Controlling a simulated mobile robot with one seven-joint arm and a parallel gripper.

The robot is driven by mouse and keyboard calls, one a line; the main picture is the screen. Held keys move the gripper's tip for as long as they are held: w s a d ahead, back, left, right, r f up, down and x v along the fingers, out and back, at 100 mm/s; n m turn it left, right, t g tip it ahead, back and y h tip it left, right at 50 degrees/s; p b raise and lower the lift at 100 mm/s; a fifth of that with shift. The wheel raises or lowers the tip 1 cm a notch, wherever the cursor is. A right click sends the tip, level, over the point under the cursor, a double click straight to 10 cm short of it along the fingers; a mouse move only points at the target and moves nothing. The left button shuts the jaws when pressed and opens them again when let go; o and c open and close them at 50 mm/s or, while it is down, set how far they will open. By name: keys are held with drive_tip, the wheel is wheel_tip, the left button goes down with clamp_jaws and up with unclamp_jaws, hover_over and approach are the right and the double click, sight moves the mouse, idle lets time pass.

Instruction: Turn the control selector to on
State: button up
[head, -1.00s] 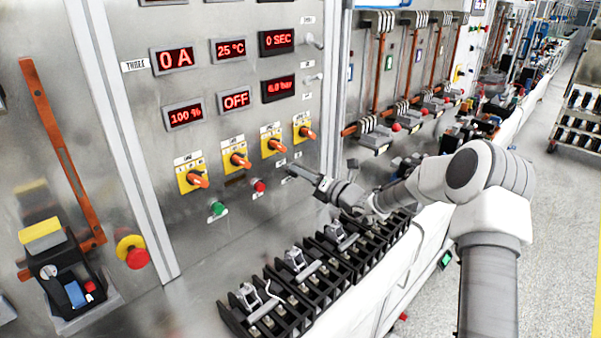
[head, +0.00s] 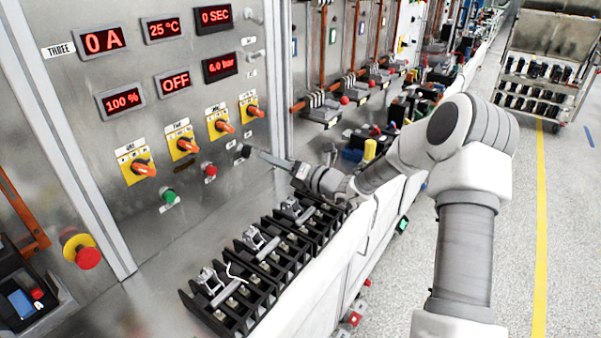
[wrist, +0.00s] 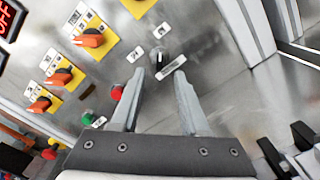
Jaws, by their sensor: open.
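A small black knob (wrist: 158,58) on the grey metal panel, with white label plates around it, appears to be the control selector; the labels are too small to read. In the wrist view its handle stands roughly upright in the picture. In the head view the knob (head: 246,150) is small, at the tip of my gripper. My gripper (wrist: 158,74) is open, its two fingers pointing at the panel with the knob between and just beyond the tips. Nothing is held. I cannot tell whether a finger touches the knob.
Several orange-handled selectors on yellow plates (head: 182,146) sit left of and above the knob. A red button (head: 210,170) and a green button (head: 169,196) are nearby. Black terminal blocks (head: 268,253) stand on the bench below. A red emergency stop (head: 85,256) is at left.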

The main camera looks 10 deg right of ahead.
drive_tip(key=v, duration=0.9)
drive_tip(key=shift+s+d, duration=0.25)
